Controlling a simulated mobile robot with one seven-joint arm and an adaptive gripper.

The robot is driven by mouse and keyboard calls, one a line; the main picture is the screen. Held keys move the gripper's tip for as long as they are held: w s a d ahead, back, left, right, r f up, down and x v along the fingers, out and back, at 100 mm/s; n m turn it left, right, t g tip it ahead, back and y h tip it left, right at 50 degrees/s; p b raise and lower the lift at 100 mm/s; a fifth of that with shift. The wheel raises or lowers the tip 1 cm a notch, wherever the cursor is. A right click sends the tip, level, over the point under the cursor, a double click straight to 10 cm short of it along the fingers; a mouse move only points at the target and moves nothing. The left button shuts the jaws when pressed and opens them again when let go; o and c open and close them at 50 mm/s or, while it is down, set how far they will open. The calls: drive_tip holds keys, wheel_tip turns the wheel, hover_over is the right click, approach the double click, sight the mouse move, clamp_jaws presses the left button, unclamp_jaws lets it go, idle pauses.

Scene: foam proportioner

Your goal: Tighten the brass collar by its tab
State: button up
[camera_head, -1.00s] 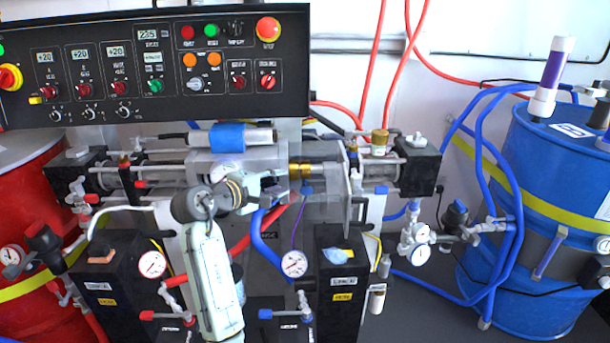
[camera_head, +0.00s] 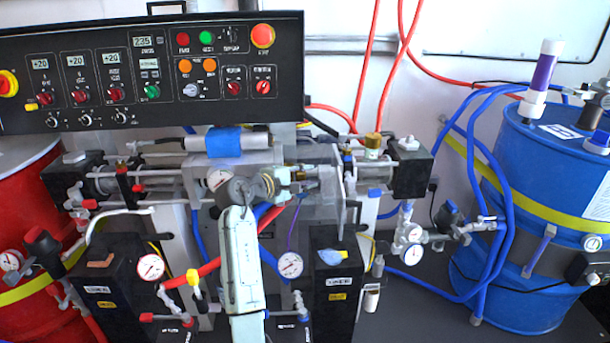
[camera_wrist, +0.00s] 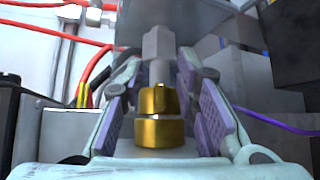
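My gripper (camera_wrist: 158,105) is open, with one purple-padded finger on each side of the brass. Gaps show between the brass and both pads, so it is around the collar but not closed on it.
The control panel (camera_head: 150,70) hangs above the pump assembly. A red drum (camera_head: 25,210) stands left and a blue drum (camera_head: 535,170) right, with blue hoses (camera_head: 490,200) beside it. A purple cable (camera_wrist: 275,122) passes right of my gripper.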

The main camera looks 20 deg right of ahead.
drive_tip(key=shift+c, duration=0.3)
clamp_jaws()
idle(0.3)
